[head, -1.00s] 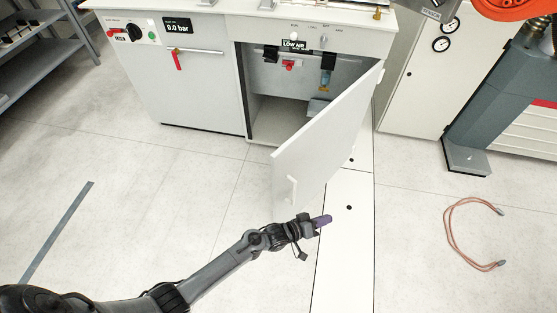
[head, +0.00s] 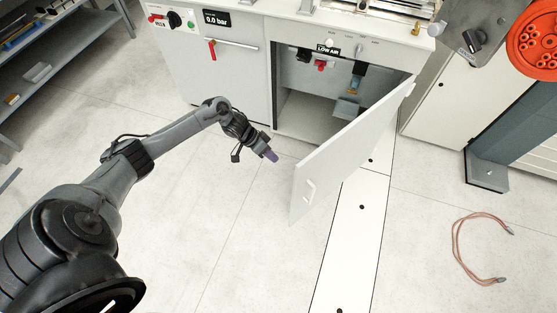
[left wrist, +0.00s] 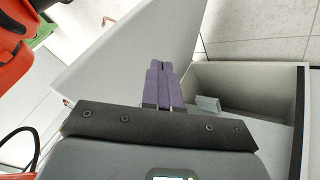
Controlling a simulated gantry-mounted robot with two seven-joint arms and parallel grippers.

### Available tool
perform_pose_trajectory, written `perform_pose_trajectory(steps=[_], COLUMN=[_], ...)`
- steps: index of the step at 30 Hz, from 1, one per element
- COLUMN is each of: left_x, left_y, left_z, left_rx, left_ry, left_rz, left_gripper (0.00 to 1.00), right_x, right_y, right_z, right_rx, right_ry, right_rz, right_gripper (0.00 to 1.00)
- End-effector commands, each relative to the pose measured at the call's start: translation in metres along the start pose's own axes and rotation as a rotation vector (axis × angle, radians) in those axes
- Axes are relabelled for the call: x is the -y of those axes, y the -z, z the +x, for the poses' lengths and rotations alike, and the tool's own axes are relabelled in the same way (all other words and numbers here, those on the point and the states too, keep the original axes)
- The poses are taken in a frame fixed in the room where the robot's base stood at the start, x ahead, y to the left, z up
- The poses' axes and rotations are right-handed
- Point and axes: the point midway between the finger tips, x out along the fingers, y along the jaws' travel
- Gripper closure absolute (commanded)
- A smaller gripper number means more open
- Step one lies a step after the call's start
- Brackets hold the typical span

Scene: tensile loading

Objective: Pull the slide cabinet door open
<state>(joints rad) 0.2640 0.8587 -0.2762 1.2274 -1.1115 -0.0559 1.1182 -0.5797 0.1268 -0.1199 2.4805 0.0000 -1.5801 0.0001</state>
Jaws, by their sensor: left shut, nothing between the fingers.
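The cabinet door (head: 345,150) is a white panel standing wide open, swung out on the right side of the cabinet opening in the head view. Its white handle (head: 310,190) is near the free lower edge. My left gripper (head: 271,156) is shut and empty, in front of the opening and left of the door, apart from the handle. In the left wrist view its purple fingers (left wrist: 164,84) are together, with the door (left wrist: 125,50) behind them and the cabinet interior (left wrist: 235,90) to the right. My right gripper is not in view.
Inside the cabinet are a red valve (head: 320,66) and a blue-and-brass fitting (head: 356,78). An orange hose (head: 462,250) lies on the floor at right. A grey shelf (head: 50,60) stands at far left.

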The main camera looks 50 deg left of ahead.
Motion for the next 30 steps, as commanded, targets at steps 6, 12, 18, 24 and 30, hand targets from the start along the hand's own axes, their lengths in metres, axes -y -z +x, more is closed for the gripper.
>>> perform_pose_trajectory(steps=[6, 12, 18, 24, 30], left_x=[0.001, 0.001, -0.015, -0.03, -0.035], left_y=[-0.001, -0.001, 0.0, 0.0, -0.001], left_z=[0.039, 0.077, 0.096, 0.104, 0.107], left_rx=[-0.001, -0.001, 0.0, -0.001, 0.0], left_ry=[-0.003, -0.002, -0.003, 0.0, 0.0], left_rz=[-0.001, -0.001, 0.004, 0.002, 0.0], left_gripper=[1.0, 1.0, 1.0, 1.0, 1.0], right_x=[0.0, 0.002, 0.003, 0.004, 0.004], right_y=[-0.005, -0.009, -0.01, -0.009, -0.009], right_z=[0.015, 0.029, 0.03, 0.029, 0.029], right_rx=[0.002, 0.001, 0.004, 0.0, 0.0], right_ry=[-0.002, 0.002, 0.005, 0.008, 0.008], right_rz=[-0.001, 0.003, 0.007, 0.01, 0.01], right_gripper=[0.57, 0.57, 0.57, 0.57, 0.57])
